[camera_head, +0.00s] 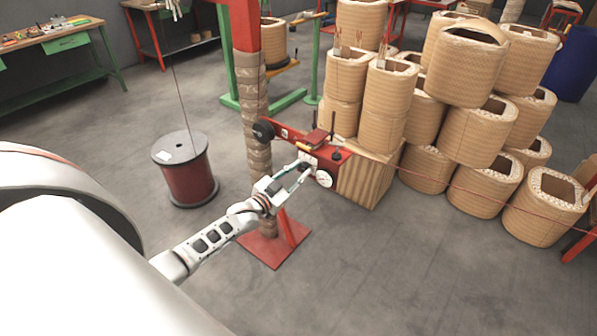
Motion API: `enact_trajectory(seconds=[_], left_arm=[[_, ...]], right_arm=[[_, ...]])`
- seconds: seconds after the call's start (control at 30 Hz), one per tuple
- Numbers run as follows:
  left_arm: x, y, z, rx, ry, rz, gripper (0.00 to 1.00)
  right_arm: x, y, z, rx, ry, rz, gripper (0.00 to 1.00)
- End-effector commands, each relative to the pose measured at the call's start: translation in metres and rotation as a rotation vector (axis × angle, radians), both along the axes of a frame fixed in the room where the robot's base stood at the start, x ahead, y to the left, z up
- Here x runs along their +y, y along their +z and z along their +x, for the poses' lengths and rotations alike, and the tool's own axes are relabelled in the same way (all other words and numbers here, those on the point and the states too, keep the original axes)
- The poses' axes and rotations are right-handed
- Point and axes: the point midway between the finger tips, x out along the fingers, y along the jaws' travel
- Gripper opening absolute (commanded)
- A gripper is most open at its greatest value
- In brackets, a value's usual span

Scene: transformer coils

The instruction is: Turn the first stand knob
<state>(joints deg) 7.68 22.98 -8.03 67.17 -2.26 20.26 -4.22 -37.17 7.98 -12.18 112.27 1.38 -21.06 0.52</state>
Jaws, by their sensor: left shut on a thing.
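A red stand (275,246) with a post wrapped in brown material rises from a square base plate in the middle of the view. A red crossbar (285,132) on it carries a black round wheel (263,131), a white dial (324,179) and small black knobs (337,155). My left gripper (305,168) reaches in from the lower left to the front of the crossbar, just left of the white dial. It is shut on a stand knob there, which its fingers mostly hide. My right gripper is not in view.
A red wire spool (190,182) stands on the floor to the left. Large tan coils (480,130) are stacked at the right, and a wooden block (366,180) sits behind the crossbar. A thin red wire runs off right. The front floor is clear.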

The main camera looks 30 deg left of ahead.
Motion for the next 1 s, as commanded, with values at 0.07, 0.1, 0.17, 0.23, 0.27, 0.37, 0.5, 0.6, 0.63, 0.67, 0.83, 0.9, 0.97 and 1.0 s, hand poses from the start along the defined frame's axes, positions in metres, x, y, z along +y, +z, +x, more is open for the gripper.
enact_trajectory(seconds=[0.07, 0.1, 0.17, 0.23, 0.27, 0.37, 0.5, 0.6, 0.63, 0.67, 0.83, 0.9, 0.97, 1.0], left_arm=[[0.000, 0.000, 0.000, 0.000, 0.000, -0.001, 0.01], [0.000, 0.000, 0.000, 0.000, 0.000, -0.001, 0.01], [0.000, 0.000, 0.000, 0.000, 0.000, -0.001, 0.38], [0.000, 0.000, 0.000, 0.000, 0.000, -0.001, 0.40], [0.000, 0.000, 0.000, 0.000, 0.000, -0.001, 0.40], [0.000, 0.000, 0.000, 0.000, 0.000, -0.001, 0.40], [0.000, 0.000, 0.000, 0.000, 0.000, -0.001, 0.40], [0.000, -0.001, -0.004, 0.000, 0.000, -0.001, 0.40], [0.001, -0.001, -0.007, 0.001, 0.000, -0.001, 0.40], [0.001, -0.001, -0.010, 0.002, 0.001, -0.001, 0.40], [0.003, -0.001, -0.036, 0.002, 0.000, 0.000, 0.40], [0.004, -0.002, -0.050, 0.003, -0.001, -0.001, 0.40], [0.004, -0.001, -0.062, 0.003, -0.001, -0.001, 0.40], [0.005, -0.001, -0.070, 0.002, 0.000, -0.002, 0.40]], right_arm=[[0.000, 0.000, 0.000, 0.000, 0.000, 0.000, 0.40], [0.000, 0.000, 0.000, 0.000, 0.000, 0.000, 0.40], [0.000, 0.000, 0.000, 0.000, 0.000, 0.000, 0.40], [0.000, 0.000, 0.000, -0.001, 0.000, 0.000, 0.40], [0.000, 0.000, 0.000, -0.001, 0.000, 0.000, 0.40], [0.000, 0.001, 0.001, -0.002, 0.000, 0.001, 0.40], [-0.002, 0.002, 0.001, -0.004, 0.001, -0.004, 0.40], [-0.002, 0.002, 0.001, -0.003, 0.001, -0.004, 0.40], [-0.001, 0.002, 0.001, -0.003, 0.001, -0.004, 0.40], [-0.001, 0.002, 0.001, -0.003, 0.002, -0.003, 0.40], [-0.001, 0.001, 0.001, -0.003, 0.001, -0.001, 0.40], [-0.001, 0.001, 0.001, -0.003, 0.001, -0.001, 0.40], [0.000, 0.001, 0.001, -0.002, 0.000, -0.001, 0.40], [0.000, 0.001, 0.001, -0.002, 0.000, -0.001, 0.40]])
